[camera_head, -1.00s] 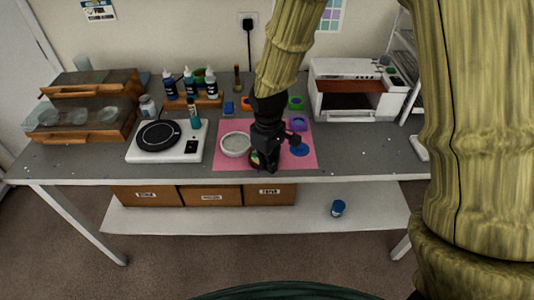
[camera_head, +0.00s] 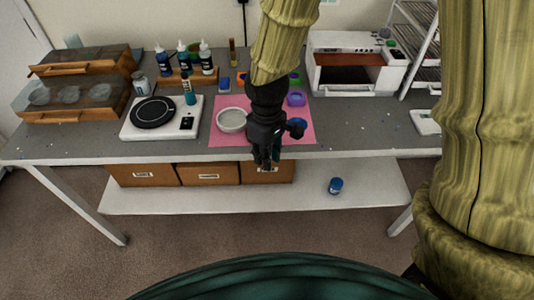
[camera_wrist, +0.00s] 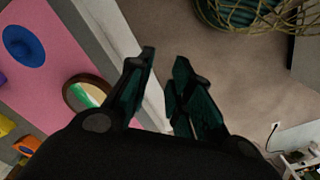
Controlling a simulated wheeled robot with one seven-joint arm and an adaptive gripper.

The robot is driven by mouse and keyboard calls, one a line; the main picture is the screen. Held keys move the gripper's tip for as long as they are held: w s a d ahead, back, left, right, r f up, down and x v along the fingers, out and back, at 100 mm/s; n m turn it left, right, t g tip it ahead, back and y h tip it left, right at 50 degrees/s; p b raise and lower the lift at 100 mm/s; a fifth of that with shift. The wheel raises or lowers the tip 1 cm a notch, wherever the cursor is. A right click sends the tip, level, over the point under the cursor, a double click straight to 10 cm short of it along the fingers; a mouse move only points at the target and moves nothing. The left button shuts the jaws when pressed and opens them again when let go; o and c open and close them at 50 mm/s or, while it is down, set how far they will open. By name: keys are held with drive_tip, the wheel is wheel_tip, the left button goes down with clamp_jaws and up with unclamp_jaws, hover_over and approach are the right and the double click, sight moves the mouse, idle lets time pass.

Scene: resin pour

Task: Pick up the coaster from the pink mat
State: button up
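The coaster (camera_wrist: 87,92) is a round disc with a brown wooden rim and a green and white face. It lies on the pink mat (camera_wrist: 60,48), close to the table's front edge, in the wrist view. In the head view my arm hides it, while the pink mat (camera_head: 225,103) shows around my gripper. My gripper (camera_wrist: 164,58) is open and empty, with a gap between its dark fingertips. The coaster is left of the fingers in the wrist view, apart from them. In the head view my gripper (camera_head: 268,163) points down at the table's front edge.
A white scale (camera_head: 188,104) stands left, and a white open-fronted box (camera_head: 350,62) right. A shelf (camera_head: 200,200) runs below the tabletop.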

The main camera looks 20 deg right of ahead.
drive_tip(key=o, duration=1.1)
drive_tip(key=shift+r, duration=0.1)
